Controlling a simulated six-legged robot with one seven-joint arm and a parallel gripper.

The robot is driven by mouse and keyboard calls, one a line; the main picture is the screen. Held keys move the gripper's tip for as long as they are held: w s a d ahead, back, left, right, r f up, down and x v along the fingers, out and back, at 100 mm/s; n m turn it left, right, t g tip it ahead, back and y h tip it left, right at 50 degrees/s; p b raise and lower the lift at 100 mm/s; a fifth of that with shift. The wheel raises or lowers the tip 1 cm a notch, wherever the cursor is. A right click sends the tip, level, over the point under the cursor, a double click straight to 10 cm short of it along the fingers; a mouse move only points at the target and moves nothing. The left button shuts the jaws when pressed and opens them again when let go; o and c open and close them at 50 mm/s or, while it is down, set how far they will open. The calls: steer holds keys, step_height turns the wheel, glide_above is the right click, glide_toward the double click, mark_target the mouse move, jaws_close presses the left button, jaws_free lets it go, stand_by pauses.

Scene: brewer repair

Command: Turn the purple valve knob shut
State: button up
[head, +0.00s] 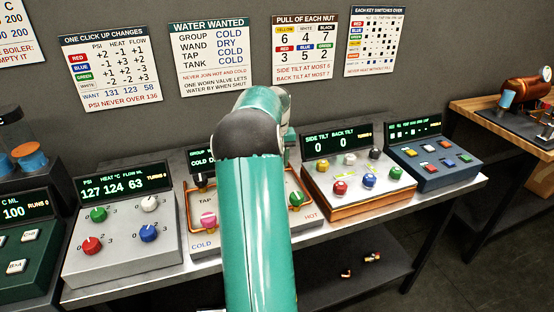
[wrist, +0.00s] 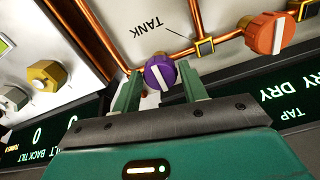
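The purple valve knob (wrist: 160,72) shows in the wrist view, with a white bar across its face, slightly tilted. It sits on copper piping by the "TANK" label (wrist: 146,27). My gripper (wrist: 160,68) has its two green fingers apart, one on each side of the knob. The fingertips are close to its sides; whether they touch it I cannot tell. In the head view my arm hides the purple knob and my gripper. The valve panel (head: 205,240) shows partly behind my arm, with a pink knob (head: 208,220) and a green knob (head: 296,198).
An orange knob (wrist: 270,34) and copper pipes lie near my gripper in the wrist view. The tilt box (head: 350,205) stands to the right of the valve panel. The PSI box (head: 120,255) stands to the left. Dark displays border the panel.

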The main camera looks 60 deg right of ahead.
steer(key=shift+o, duration=1.1)
step_height(320, 180, up, 14)
steer(key=shift+f, duration=0.1)
